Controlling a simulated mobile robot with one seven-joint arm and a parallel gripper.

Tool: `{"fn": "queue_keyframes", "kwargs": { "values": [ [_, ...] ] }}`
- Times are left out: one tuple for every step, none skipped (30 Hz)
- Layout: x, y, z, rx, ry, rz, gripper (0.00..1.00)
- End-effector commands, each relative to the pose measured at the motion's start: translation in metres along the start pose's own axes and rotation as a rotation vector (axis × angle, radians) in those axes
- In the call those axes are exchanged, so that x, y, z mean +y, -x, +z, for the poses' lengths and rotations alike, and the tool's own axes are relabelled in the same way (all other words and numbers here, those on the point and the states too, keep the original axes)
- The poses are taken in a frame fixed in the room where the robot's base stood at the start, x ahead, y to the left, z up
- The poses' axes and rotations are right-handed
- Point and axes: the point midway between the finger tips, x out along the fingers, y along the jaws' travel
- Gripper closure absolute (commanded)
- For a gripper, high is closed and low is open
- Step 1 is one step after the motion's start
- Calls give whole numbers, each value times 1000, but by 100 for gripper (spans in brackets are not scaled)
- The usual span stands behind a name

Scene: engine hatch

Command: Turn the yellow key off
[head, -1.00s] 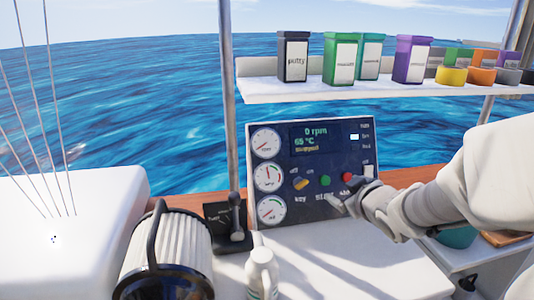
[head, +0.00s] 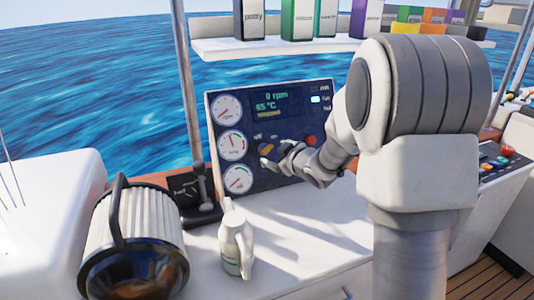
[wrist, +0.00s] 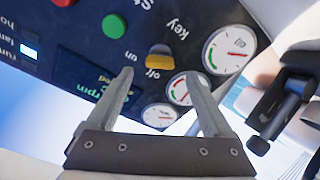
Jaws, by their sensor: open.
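The yellow key (head: 265,149) is a small knob on the dark control panel (head: 225,180), right of the round gauges. In the wrist view the yellow key (wrist: 159,56) sits between the "on" and "off" labels, just beyond my fingertips. I cannot tell for sure which label it points at. My gripper (wrist: 159,74) is open and empty, with one finger on each side of the key's line. In the head view my gripper (head: 279,153) is close to the key's right side and partly covers the panel. I see no clear contact.
A green button (wrist: 114,26) and a red button (head: 310,141) are beside the key. A black lever (head: 203,190), a white bottle (head: 236,245) and a ribbed cylinder with a handle (head: 130,225) stand nearby. A shelf (head: 280,45) with several containers is above.

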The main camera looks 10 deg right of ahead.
Motion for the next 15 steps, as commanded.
{"fn": "queue_keyframes", "kwargs": {
  "values": [
    [-2, -12, 2, -1, 0, -2, 15],
    [-1, -18, 2, -1, 0, -1, 15],
    [-1, -26, 2, -1, 0, -1, 15],
    [-2, -31, 2, 0, 0, -1, 15],
    [-1, -36, 1, 0, 0, -1, 15],
    [-1, -42, 2, -1, -1, -1, 15],
    [0, -46, 1, -1, -1, 0, 15],
    [0, -49, 1, -1, -1, 0, 15],
    [0, -53, 1, -1, -1, 0, 15],
    [0, -56, 1, -1, -1, 0, 15],
    [0, -58, 1, -1, -1, 0, 15],
    [0, -60, 0, -1, -1, 0, 15],
    [0, -62, 0, 0, -1, 0, 15],
    [0, -63, 0, 0, -1, 0, 15],
    [0, -64, 0, 0, -1, 0, 15]
  ]
}}
